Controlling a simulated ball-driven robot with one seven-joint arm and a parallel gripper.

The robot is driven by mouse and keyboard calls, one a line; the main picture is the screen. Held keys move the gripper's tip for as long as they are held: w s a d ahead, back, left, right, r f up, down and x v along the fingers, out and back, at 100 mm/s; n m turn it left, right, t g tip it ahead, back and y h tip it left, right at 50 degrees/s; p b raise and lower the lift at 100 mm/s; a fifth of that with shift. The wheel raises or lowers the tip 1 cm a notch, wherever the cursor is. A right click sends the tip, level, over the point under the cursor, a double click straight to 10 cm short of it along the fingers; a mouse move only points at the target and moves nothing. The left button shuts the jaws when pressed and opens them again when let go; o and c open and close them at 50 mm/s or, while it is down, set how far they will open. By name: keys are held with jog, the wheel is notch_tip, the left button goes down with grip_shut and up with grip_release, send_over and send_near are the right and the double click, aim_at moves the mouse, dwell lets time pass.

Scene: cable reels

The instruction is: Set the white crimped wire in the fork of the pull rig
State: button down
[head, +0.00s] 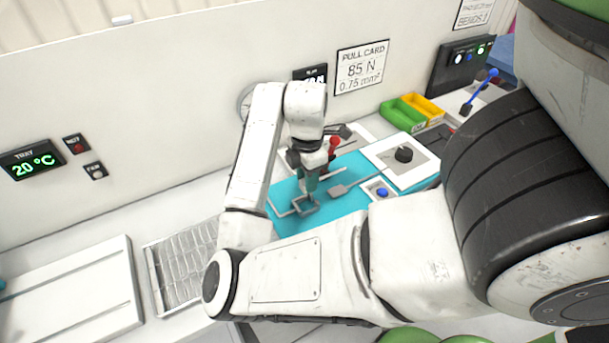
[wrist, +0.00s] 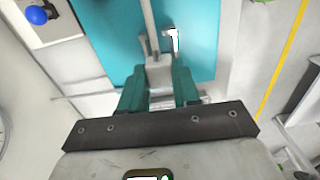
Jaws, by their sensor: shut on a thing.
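My gripper (head: 309,186) points down over the turquoise mat (head: 327,216), close above a small grey metal frame (head: 305,208). In the wrist view its two green fingers (wrist: 160,88) are shut on a pale piece, which I take to be the white crimped wire (wrist: 160,76). A thin pale line runs out to the left beside the fingers. The wire's crimped end is hard to make out. A grey two-pronged fork shape (wrist: 150,45) shows just ahead of the fingers. I cannot tell whether the wire touches it.
A red-knobbed lever (head: 334,142) stands behind my gripper. A blue button (head: 382,192) and a white panel with a black knob (head: 404,155) are to the right. Green (head: 405,113) and yellow bins (head: 424,106) stand farther back. A wire-mesh tray (head: 180,265) lies left.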

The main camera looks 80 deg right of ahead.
jog(key=shift+f+b, duration=2.05)
jog(key=shift+b, duration=0.1)
jog(key=shift+r+p, duration=0.1)
jog(key=shift+p, duration=0.35)
jog(key=shift+p, duration=0.95)
jog(key=shift+f+b, duration=0.75)
jog(key=shift+f, duration=0.85)
jog(key=c, duration=0.7)
grip_release()
jog(key=shift+c, duration=0.2)
